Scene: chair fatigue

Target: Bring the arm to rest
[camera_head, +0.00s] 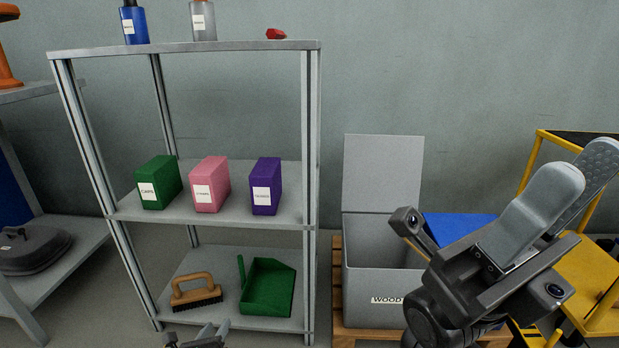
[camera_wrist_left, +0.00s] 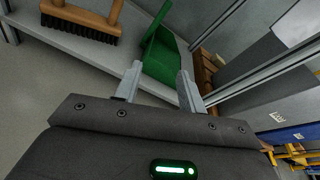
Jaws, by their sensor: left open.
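My left gripper (camera_head: 205,338) shows at the bottom edge of the head view, in front of the shelf's lower level. In the left wrist view my left gripper (camera_wrist_left: 158,80) is open, its two fingers apart with nothing between them. The green dustpan (camera_wrist_left: 162,55) lies beyond the fingertips; it also shows in the head view (camera_head: 268,288). My right gripper (camera_head: 570,185) is raised at the right of the head view, its fingers pointing up and right. A textured inner face of its far finger shows, and it looks open and empty.
A grey shelf (camera_head: 240,212) holds green (camera_head: 158,183), pink (camera_head: 210,185) and purple (camera_head: 266,186) boxes. A wooden brush (camera_head: 196,291) lies beside the dustpan. A grey open bin (camera_head: 372,285) stands on a pallet (camera_head: 338,322). A yellow cart (camera_head: 600,280) is behind my right gripper.

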